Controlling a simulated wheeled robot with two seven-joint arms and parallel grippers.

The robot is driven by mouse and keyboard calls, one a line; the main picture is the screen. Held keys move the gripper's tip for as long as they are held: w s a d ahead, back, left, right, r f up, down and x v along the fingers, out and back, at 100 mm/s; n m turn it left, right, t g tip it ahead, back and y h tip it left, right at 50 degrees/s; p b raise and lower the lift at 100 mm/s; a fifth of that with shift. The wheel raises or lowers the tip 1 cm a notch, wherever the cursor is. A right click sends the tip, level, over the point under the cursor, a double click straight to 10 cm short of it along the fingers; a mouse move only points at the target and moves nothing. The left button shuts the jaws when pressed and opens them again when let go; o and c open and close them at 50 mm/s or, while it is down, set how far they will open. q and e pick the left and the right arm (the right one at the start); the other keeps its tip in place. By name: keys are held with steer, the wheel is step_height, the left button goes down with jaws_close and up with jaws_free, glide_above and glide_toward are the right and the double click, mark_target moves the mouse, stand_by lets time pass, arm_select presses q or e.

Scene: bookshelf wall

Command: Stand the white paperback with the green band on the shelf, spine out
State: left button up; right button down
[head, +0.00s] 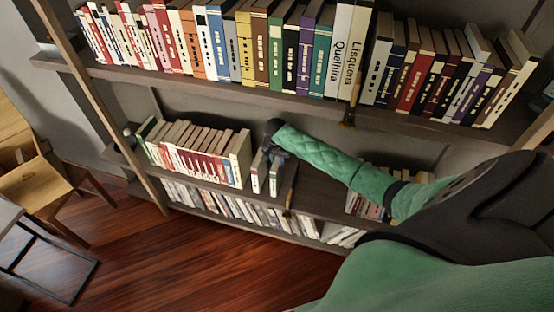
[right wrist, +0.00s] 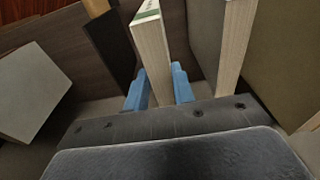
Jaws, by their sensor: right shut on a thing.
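The white paperback with the green band (right wrist: 152,40) is between the blue fingers of my right gripper (right wrist: 158,88) in the right wrist view. Its pale page edge faces the camera, and some green shows at its far end. In the head view my right gripper (head: 275,153) is at the middle shelf (head: 318,192), over the upper part of this upright book (head: 276,183). Its narrow white spine faces the room. It looks upright at the shelf's front; whether its foot touches the board is unclear. My left gripper is out of view.
Another pale book (right wrist: 236,42) stands close beside the held one, with a small gap. It is just left in the head view (head: 258,174), by a row of books (head: 200,155). Bare shelf lies to the right. The upper shelf (head: 230,88) overhangs my arm.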

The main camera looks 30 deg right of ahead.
steer(key=shift+f, duration=0.15)
steer(key=c, duration=1.1)
jaws_free()
steer(key=shift+f, duration=0.1)
steer(key=shift+r, duration=0.35)
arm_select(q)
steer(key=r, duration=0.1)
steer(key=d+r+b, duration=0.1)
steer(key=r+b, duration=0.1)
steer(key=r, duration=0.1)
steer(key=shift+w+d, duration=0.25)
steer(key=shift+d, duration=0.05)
arm_select(e)
steer(key=r, duration=0.7)
steer(key=shift+s+a+r, duration=0.1)
steer(key=shift+s+a, duration=0.1)
steer(key=shift+a, duration=0.1)
steer(key=shift+a, duration=0.1)
